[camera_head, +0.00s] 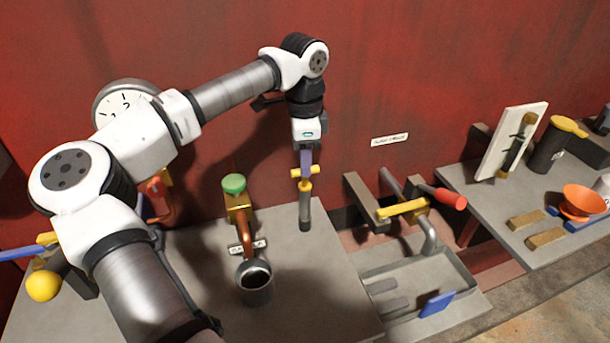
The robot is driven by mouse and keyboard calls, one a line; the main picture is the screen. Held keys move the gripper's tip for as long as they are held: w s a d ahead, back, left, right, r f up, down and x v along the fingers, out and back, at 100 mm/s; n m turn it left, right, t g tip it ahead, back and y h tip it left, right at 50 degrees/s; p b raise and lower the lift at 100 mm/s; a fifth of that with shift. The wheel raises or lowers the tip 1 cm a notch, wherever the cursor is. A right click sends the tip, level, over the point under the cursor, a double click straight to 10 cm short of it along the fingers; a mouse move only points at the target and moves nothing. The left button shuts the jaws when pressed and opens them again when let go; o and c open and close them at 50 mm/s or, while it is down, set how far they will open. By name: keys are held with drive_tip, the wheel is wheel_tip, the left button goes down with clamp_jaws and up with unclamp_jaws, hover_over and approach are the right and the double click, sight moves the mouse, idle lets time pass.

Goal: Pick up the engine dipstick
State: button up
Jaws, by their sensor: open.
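The engine dipstick (303,172) appears to be the piece with the yellow cross handle, standing upright over a grey tube (305,215) near the back of the left bench. My gripper (306,166) points straight down at the yellow handle, with its bluish-purple fingers at the handle's height. The fingers are open. From this angle I cannot tell whether they touch the handle or how they straddle it. Any rod below the handle is hidden.
A green-knobbed tap (235,185) stands left, above a dark-mouthed cup (254,282). An orange funnel (583,201) sits on the right bench.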

sight(304, 186)
drive_tip(key=shift+d+f+p, duration=0.1)
drive_tip(key=shift+f+p, duration=0.6)
drive_tip(key=shift+f, duration=1.35)
drive_tip(key=shift+c, duration=0.4)
clamp_jaws()
